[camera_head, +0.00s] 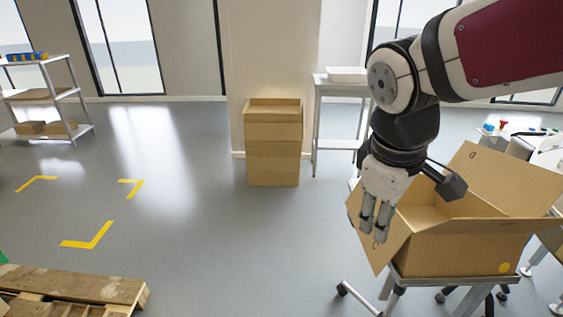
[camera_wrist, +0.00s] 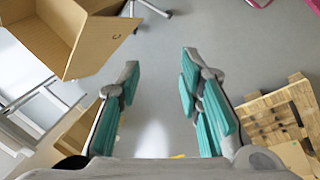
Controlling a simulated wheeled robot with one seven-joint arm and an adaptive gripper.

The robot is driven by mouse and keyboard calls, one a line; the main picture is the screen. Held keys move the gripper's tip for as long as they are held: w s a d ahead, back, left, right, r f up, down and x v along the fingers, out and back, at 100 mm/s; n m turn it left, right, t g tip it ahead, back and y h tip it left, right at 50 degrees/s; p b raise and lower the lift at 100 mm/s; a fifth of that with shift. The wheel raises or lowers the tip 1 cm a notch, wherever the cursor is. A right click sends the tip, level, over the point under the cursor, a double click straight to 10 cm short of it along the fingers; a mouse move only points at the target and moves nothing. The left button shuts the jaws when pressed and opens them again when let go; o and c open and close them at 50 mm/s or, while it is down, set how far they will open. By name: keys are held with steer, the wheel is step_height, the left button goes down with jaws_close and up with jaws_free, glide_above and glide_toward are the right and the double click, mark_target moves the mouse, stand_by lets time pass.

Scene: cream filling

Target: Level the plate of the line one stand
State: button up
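My gripper (camera_head: 373,233) points down in the head view, in front of the left side of an open cardboard box. The open box (camera_head: 465,249) rests on a grey wheeled stand (camera_head: 394,297) at the right; the stand's top is mostly hidden under the box. I cannot tell which stand is the line one stand, and no plate of it is clearly visible.
A wooden pallet (camera_head: 73,287) lies front left. Stacked cardboard boxes (camera_head: 273,155) stand by the wall, beside a white table (camera_head: 342,88). A shelf (camera_head: 38,95) is far left. A cluttered table (camera_head: 546,142) stands right. The floor in the middle is clear, with yellow corner marks.

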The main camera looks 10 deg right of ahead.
steer(key=w+d+f+m+t+h+b, duration=0.1)
steer(key=w+d+f+m+h+b, duration=0.35)
steer(key=w+f+m, duration=0.9)
steer(key=w+d+f+m+t+h+b, duration=0.15)
steer(key=w+f+m+h+b, duration=0.35)
steer(key=w+f+m+b, duration=0.9)
steer(key=w+d+f+m+t+h+b, duration=0.25)
steer(key=w+f+m+h, duration=0.4)
steer(key=f, duration=1.15)
steer(key=shift+m+g+y, duration=0.3)
steer(key=shift+y, duration=0.3)
steer(key=b+x, duration=0.1)
steer(key=x, duration=0.4)
steer(key=w+b+x, duration=0.1)
steer(key=x, duration=0.4)
steer(key=w+a+b+x, duration=0.1)
steer(key=b+x, duration=0.1)
steer(key=x, duration=0.3)
steer(key=shift+w+f, duration=0.1)
steer(key=shift+w, duration=0.15)
jaws_close()
